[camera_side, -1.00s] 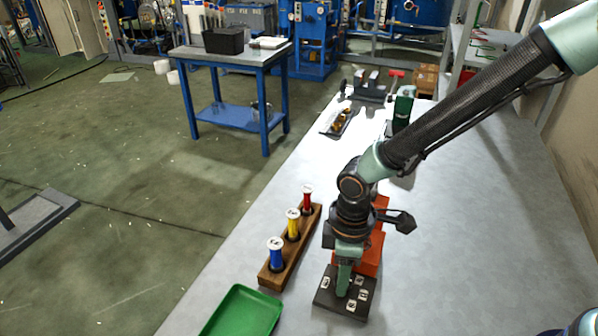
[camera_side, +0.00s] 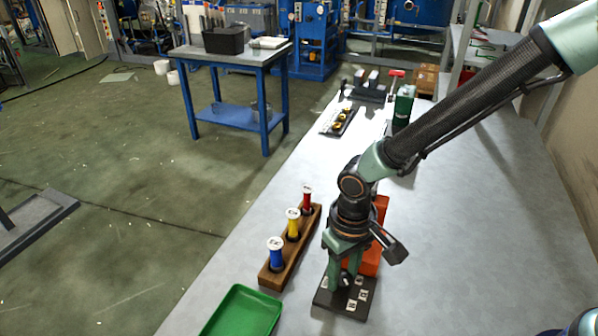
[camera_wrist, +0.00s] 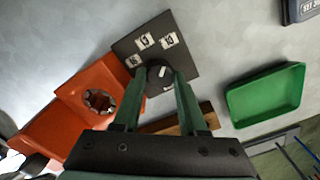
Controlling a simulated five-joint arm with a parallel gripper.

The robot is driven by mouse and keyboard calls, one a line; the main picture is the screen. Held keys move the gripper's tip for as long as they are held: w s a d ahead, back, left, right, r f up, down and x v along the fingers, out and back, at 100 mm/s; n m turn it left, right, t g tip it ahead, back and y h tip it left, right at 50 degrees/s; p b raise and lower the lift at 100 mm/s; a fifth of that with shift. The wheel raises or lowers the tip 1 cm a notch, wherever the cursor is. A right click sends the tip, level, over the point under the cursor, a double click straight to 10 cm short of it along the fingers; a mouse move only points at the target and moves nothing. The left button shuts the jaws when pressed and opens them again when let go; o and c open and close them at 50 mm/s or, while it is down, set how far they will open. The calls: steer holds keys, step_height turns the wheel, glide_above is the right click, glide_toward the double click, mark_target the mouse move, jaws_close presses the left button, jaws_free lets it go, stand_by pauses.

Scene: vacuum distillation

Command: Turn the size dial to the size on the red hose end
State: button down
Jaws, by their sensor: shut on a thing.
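The size dial is a dark knob (camera_wrist: 160,76) with a white mark, on a black plate (camera_wrist: 190,65) with several white number labels; the plate also shows in the side view (camera_side: 325,298). My gripper (camera_wrist: 159,80) points down at the plate, its two green fingers shut on the knob from both sides; it also shows in the side view (camera_side: 343,282). The fingers hide part of the knob and plate. The red hose end (camera_side: 307,201) stands upright in a wooden rack (camera_side: 275,277), at its far end. Its white top is too small to read.
A yellow hose end (camera_side: 293,226) and a blue one (camera_side: 276,253) share the rack. A green tray (camera_side: 240,312) lies in front of it. An orange block (camera_side: 381,212) stands just behind the plate. The table's right side is clear.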

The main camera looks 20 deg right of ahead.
mark_target(343, 278)
steer(key=shift+r+m, duration=0.1)
steer(key=shift+m, duration=0.4)
steer(key=shift+c, duration=2.2)
jaws_free()
step_height(343, 278, up, 12)
